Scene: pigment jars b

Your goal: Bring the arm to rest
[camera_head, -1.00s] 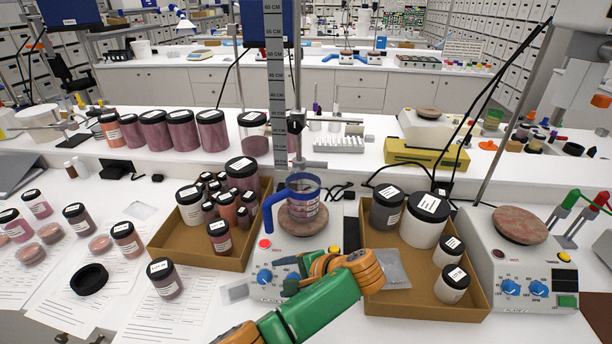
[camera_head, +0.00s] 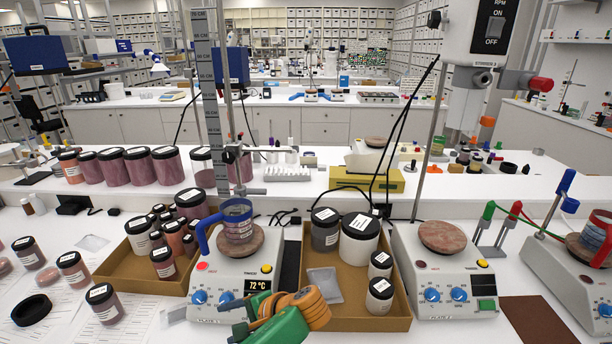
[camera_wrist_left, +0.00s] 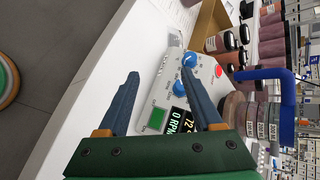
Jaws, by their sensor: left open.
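My left gripper (camera_head: 245,322) is low in front of the left hot plate (camera_head: 225,272), at the bottom of the head view. In the left wrist view its two blue fingers (camera_wrist_left: 160,76) stand wide apart with nothing between them. Past the fingers, that view shows the hot plate's blue knobs, green button and display. A beaker with a blue rim and handle (camera_head: 238,222) stands upright on the plate's round top, apart from the gripper. The plate's display reads 72 °C in the head view. My right gripper is not in view.
A cardboard tray of jars (camera_head: 125,268) lies left of the plate, another tray (camera_head: 395,318) right of it. A second hot plate (camera_head: 445,280) and a third (camera_head: 560,270) with a beaker stand further right. Loose jars (camera_head: 105,303) and paper sheets lie at the left.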

